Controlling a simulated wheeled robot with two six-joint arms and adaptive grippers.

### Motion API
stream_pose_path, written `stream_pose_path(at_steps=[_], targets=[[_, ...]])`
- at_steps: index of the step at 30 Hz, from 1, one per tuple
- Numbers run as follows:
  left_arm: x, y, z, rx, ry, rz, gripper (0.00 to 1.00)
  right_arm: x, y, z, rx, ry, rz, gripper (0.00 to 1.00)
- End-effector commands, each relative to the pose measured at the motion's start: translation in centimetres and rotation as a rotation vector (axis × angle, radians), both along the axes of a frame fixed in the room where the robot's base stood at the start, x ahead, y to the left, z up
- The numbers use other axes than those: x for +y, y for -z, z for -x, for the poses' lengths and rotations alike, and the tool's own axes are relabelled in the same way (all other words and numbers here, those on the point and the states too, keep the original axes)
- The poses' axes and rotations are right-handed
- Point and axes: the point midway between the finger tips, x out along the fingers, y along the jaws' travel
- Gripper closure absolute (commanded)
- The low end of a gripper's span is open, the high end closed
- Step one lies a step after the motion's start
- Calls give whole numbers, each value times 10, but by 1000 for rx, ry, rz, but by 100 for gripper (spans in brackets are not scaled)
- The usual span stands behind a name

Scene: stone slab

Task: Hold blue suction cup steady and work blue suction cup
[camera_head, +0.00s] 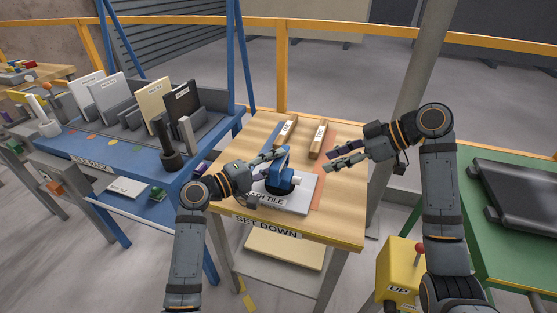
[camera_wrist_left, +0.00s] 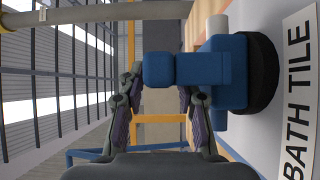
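The blue suction cup (camera_head: 279,176) has a blue handle and a black round base. It stands on the pale tile labelled BATH TILE (camera_head: 297,205) on the wooden table. My left gripper (camera_head: 280,156) is at the cup's handle, its fingers apart. In the left wrist view, the cup (camera_wrist_left: 228,72) crosses in front of the fingertips (camera_wrist_left: 160,85) and partly hides one finger; contact is unclear. The tile's label side (camera_wrist_left: 293,100) shows at the right there. My right gripper (camera_head: 333,157) is open and empty, right of the cup, above the table's right side.
Two wooden blocks (camera_head: 318,139) lie at the table's back. A blue rack (camera_head: 95,150) with several upright tiles stands left, with a dark upright tool (camera_head: 170,155) near its corner. A yellow control box (camera_head: 400,275) and a green bench (camera_head: 520,235) stand right. The table's front right is clear.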

Motion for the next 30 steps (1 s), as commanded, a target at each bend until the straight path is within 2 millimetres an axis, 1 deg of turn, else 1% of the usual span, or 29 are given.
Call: stream_pose_path(at_steps=[1,5,13,14,18,21,26,27,30], targets=[[-5,0,-4,0,0,1,67,0,0,0,0,0,0,62],[-13,0,-9,0,0,0,67,0,0,0,0,0,0,62],[-14,0,-10,0,-1,-1,67,0,0,0,0,0,0,62],[-14,0,-10,0,-1,-1,70,0,0,0,0,0,0,62],[-14,0,-10,0,-1,-1,89,0,0,0,0,0,0,62],[-14,0,-10,0,-1,-2,100,0,0,0,0,0,0,62],[-14,1,-10,0,-1,-2,100,0,0,0,0,0,0,62],[-14,1,-10,0,-1,-2,83,0,0,0,0,0,0,62],[-14,1,-10,0,0,-2,96,0,0,0,0,0,0,62]])
